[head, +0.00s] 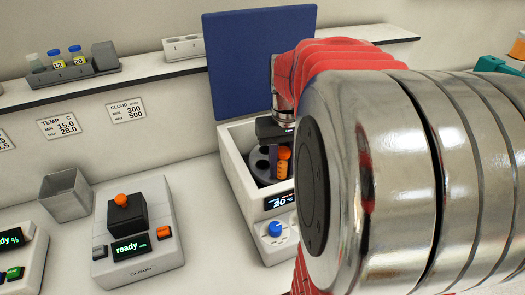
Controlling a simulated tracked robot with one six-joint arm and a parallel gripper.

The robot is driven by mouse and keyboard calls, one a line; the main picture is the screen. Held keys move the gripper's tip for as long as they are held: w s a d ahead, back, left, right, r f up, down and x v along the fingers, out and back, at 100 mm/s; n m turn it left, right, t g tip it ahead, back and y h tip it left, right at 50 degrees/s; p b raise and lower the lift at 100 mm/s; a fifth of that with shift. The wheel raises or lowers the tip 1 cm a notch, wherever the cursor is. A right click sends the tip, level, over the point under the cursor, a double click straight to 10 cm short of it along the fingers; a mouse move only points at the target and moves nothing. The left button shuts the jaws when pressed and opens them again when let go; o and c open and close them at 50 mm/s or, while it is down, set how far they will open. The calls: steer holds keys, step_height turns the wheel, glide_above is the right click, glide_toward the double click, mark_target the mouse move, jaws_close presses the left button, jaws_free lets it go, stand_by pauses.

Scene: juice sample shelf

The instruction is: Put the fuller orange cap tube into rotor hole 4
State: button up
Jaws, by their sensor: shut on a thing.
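The open centrifuge has a white housing (237,165) and a raised blue lid (262,60). Its dark rotor (262,178) shows black holes. An orange cap tube (284,153) is upright at the rotor's right side, with orange also showing below its cap. My gripper (281,142) is over the rotor, shut on this tube. The fingertips are small and partly hidden, and my arm covers the right side of the view. I cannot tell the tube's fill level, the hole numbers, or whether its bottom is inside a hole.
A wall shelf (140,83) carries a grey rack (75,72) with yellow and blue-capped tubes, and a white rack (183,47). A grey bin (65,194) and a cloud meter (138,232) with an orange knob stand left of the centrifuge. The raised lid stands close behind my arm.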

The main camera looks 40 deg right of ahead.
mark_target(284, 151)
steer(key=shift+r, duration=0.1)
steer(key=shift+r, duration=1.1)
steer(key=shift+r, duration=0.35)
steer(key=shift+r, duration=0.25)
steer(key=shift+f, duration=1.75)
stand_by(1.3)
steer(key=shift+r, duration=1.25)
steer(key=shift+r, duration=0.5)
steer(key=shift+f, duration=0.95)
stand_by(0.4)
